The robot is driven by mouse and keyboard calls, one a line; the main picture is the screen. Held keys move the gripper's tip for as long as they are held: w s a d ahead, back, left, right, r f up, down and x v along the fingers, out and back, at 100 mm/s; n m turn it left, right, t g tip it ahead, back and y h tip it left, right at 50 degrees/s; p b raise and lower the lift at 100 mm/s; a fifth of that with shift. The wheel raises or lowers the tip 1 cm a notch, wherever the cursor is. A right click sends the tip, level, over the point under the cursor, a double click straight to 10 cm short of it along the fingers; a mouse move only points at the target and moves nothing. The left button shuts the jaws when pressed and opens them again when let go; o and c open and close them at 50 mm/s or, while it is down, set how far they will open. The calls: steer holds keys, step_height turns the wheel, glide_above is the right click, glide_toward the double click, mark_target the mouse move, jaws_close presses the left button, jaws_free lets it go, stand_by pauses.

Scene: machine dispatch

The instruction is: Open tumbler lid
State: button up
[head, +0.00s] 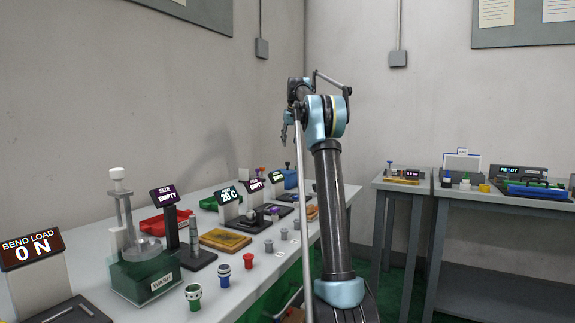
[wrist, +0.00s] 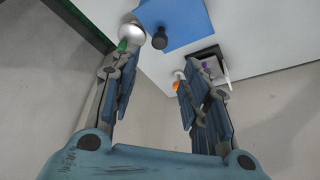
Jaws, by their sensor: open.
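A blue box-like unit (head: 290,178) with a dark knob on top stands at the far end of the long bench in the head view. In the wrist view I see a blue square surface (wrist: 185,22) with a dark round knob (wrist: 159,38), probably the same unit. I cannot tell for sure that this is the tumbler and its lid. My gripper (wrist: 158,75) is open and empty, its fingers apart with the knob beyond them. In the head view my gripper (head: 287,130) hangs above the far end of the bench.
A shiny silver ball-like thing (wrist: 131,33) shows near my left finger. Small orange and purple things (wrist: 177,82) lie near the right finger. The long bench (head: 205,300) carries display stands, a green wash tank (head: 145,275) and trays. Another bench (head: 500,210) stands at right.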

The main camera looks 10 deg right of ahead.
steer(key=x, duration=1.2)
steer(key=shift+f, duration=0.25)
jaws_close()
